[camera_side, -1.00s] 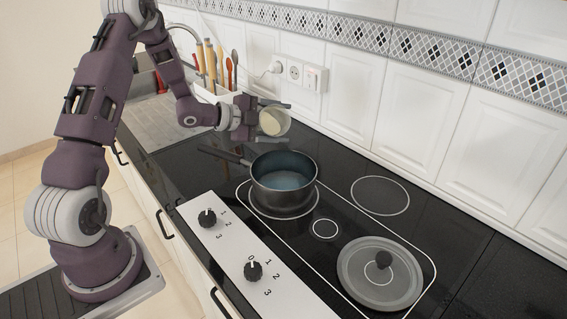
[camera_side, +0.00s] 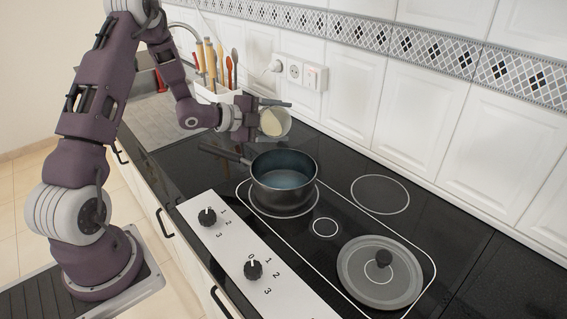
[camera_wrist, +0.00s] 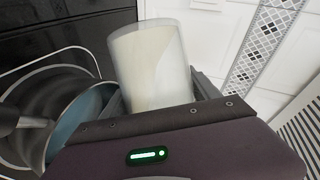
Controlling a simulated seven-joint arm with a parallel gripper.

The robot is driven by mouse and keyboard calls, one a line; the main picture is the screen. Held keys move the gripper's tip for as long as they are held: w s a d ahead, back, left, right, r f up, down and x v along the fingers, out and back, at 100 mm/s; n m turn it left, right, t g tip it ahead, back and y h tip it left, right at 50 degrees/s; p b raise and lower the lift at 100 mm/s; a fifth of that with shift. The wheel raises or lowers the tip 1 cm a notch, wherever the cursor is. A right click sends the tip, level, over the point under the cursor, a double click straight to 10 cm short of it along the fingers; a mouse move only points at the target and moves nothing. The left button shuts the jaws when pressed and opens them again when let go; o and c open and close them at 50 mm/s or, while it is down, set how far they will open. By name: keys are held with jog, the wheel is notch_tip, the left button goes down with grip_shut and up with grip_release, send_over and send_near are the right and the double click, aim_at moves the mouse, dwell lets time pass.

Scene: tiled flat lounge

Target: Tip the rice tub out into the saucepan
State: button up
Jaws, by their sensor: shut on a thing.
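My gripper (camera_side: 268,121) is shut on the rice tub (camera_side: 283,118), a clear tub with pale rice (camera_side: 271,123) inside. The tub is tilted, with its mouth toward the side camera, and is held above and just behind the saucepan. In the wrist view the tub (camera_wrist: 150,62) sits between my fingers, with the rice slanting along it. The dark saucepan (camera_side: 284,187) stands on a hob ring with its handle pointing left and bluish contents or interior. It also shows at the left of the wrist view (camera_wrist: 82,115). I see no rice falling.
A grey lid (camera_side: 362,289) with a black knob lies on the hob at front right. Utensils (camera_side: 210,64) stand in a white holder at the back. The tiled wall (camera_side: 352,90) runs close behind the tub. The back right ring (camera_side: 380,195) is clear.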

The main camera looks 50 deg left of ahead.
jog(key=shift+f+p, duration=0.1)
jog(key=shift+p, duration=0.25)
jog(key=shift+s+d+f+m+t+y+p, duration=0.15)
jog(key=shift+d+m+y+p, duration=0.15)
jog(key=shift+d+m, duration=0.15)
jog(key=shift+s+d+f+m+t+y+p, duration=0.15)
jog(key=shift+d+m+y+p, duration=0.1)
jog(key=shift+d+m, duration=0.2)
dwell(1.2)
jog(key=shift+d+r+m+t+y+p, duration=0.25)
jog(key=shift+r+m+p, duration=0.2)
jog(key=shift+m+p, duration=0.25)
dwell(1.2)
